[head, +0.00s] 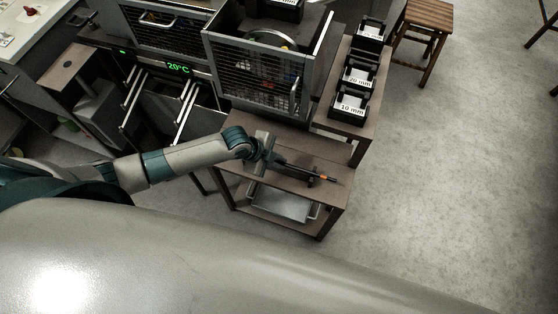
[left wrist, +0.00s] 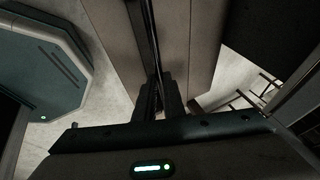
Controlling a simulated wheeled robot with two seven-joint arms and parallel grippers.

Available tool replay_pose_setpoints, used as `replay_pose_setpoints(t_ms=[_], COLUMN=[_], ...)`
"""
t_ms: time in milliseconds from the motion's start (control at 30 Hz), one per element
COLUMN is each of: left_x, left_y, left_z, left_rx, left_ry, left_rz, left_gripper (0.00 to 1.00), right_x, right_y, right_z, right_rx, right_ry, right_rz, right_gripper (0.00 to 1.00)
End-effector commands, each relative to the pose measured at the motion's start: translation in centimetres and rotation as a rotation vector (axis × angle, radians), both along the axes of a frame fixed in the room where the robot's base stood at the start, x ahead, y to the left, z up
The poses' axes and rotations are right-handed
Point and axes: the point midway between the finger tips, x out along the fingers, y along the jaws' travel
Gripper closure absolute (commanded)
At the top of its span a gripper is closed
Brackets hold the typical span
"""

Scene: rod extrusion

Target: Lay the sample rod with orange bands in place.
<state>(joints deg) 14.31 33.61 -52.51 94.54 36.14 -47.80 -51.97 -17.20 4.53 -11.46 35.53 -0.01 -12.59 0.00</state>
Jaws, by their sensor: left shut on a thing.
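The sample rod (head: 301,171) is thin and dark, with an orange band visible near its right end in the head view. My left gripper (head: 272,158) is shut on the rod near its left end, above the small brown table (head: 240,188). In the left wrist view the dark rod (left wrist: 150,40) runs away from between the fingers of my left gripper (left wrist: 160,100). I cannot tell whether the rod touches the tabletop. Any band near the gripped end is hidden. My right gripper is not in view.
A caged machine (head: 262,85) stands behind the table, with a 20°C display (head: 178,68) to its left. Black bins, including one labelled 10 mm (head: 349,107), stand on a side table at the right. A metal tray (head: 281,204) sits on the lower shelf.

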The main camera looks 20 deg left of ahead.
Motion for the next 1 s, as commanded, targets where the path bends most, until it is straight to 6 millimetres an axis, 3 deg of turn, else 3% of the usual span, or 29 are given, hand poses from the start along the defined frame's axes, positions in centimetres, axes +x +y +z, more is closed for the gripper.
replay_pose_setpoints(t_ms=[267,300,400,767,1000], left_x=[0.0,0.0,0.0,-0.1,-0.5], left_y=[0.0,0.0,0.0,0.1,0.7], left_z=[0.0,0.0,0.0,0.1,1.3], left_rx=[0.0,0.0,0.0,0.0,0.002], left_ry=[0.0,0.0,0.0,0.0,-0.001], left_rz=[0.0,0.0,0.0,0.0,-0.001], left_gripper=[1.0,0.86,0.69,0.69,0.69], right_x=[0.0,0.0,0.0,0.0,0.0], right_y=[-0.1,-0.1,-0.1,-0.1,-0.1], right_z=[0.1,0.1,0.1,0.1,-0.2], right_rx=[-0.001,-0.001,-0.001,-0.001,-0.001], right_ry=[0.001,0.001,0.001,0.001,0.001], right_rz=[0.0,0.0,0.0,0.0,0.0], right_gripper=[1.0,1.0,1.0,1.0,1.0])
